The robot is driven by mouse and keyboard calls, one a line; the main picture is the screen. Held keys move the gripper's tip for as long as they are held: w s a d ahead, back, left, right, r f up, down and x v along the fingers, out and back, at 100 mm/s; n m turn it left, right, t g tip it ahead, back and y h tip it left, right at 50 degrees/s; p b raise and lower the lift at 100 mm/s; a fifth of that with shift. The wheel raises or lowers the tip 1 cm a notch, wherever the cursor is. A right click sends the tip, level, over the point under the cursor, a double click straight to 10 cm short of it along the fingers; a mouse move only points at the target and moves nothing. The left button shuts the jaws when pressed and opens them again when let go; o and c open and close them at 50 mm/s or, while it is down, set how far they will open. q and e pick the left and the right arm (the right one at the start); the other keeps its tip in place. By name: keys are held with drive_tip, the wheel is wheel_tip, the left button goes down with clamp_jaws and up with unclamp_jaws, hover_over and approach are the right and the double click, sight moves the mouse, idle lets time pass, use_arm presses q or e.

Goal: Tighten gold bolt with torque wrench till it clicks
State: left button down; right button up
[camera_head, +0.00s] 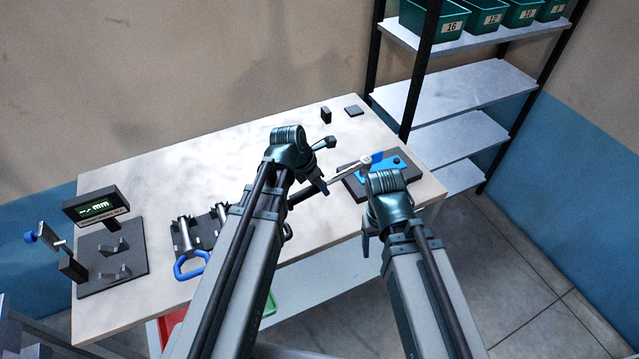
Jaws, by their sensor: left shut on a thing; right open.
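The torque wrench (345,172) has a dark handle, a silver shaft and a round pale head. My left gripper (319,183) is shut on it near the handle, partly hidden by my own arm. The wrench head lies over the left part of a blue workpiece (392,165) on a dark base plate (352,185) at the table's right end. I cannot make out the gold bolt; whether the head sits on it cannot be told. My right gripper (367,243) is open, low at the table's front right edge, its fingers mostly hidden by its wrist.
A dark rack (181,238) with silver tools and a blue-handled tool (188,266) lies left of my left arm. A gauge with a display (96,205) stands at the far left. Small dark blocks (326,115) lie at the back. A shelf (455,95) stands behind right.

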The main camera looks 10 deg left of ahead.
use_arm(q)
drive_tip(key=shift+s+d+n, duration=0.45)
drive_tip(key=shift+d+n, duration=0.05)
drive_tip(key=shift+s+d, duration=0.1)
drive_tip(key=shift+s+d+n, duration=0.3)
drive_tip(key=shift+d+t+y, duration=0.15)
drive_tip(key=shift+t+y, duration=0.15)
drive_tip(key=shift+s+d, duration=0.1)
drive_tip(key=shift+s+d+n, duration=0.35)
drive_tip(key=shift+d+n, duration=0.15)
drive_tip(key=shift+n, duration=0.2)
drive_tip(key=shift+w+a, duration=0.15)
